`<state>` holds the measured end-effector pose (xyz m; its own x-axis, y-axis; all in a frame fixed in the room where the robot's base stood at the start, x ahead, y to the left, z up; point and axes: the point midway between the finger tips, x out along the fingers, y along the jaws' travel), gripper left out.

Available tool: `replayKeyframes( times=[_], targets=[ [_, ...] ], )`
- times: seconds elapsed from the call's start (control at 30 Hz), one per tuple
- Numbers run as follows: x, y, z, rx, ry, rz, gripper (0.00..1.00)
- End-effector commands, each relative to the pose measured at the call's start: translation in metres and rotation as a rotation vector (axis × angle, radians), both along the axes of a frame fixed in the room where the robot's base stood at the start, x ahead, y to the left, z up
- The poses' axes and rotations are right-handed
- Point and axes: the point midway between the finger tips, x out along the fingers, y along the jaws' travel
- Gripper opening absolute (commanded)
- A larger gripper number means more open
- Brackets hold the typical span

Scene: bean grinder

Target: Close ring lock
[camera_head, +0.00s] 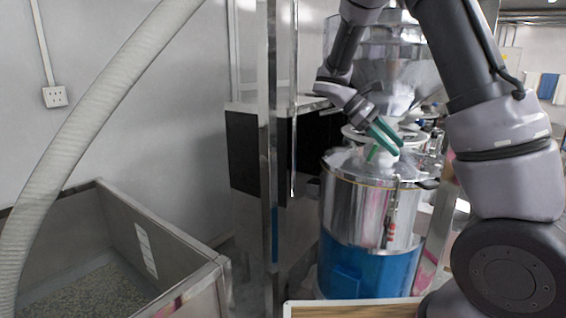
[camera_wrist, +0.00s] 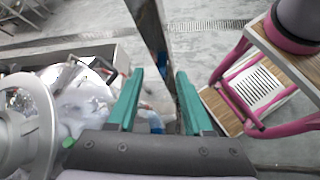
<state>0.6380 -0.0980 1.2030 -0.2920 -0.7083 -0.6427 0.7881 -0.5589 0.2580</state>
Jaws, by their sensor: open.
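The bean grinder's steel drum (camera_head: 345,208) has a blue lower body (camera_head: 350,268) and stands right of center in the head view. A thin ring lock band (camera_head: 350,181) runs around the drum's upper rim. A latch lever with red parts (camera_head: 390,217) hangs on its front right side; I cannot tell how far it is closed. My gripper (camera_head: 384,138) has green fingers and is above the drum's lid. In the wrist view my gripper (camera_wrist: 160,73) is open, with nothing visibly held. Blurred red and blue parts show low between the fingers, partly hidden.
A steel post (camera_head: 271,150) stands left of the drum. A steel bin (camera_head: 165,245) with beans and a thick hose (camera_head: 90,120) are at the left. A pink-framed wooden step (camera_wrist: 245,85) is at the right in the wrist view.

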Motion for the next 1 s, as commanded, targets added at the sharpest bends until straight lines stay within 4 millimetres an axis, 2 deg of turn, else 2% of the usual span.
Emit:
replayKeyframes(
  times=[0.1, 0.27, 0.6, 0.8, 1.0],
  targets=[
    [-0.027, -0.008, 0.012, 0.181, -0.140, -0.124, 0.51],
    [-0.060, -0.005, 0.030, 0.395, -0.342, -0.299, 0.51],
    [-0.123, 0.018, 0.084, 0.771, -0.803, -0.696, 0.51],
    [-0.153, 0.032, 0.111, 0.935, -1.053, -0.907, 0.51],
    [-0.167, 0.039, 0.123, 1.015, -1.186, -1.021, 0.51]
  ],
)
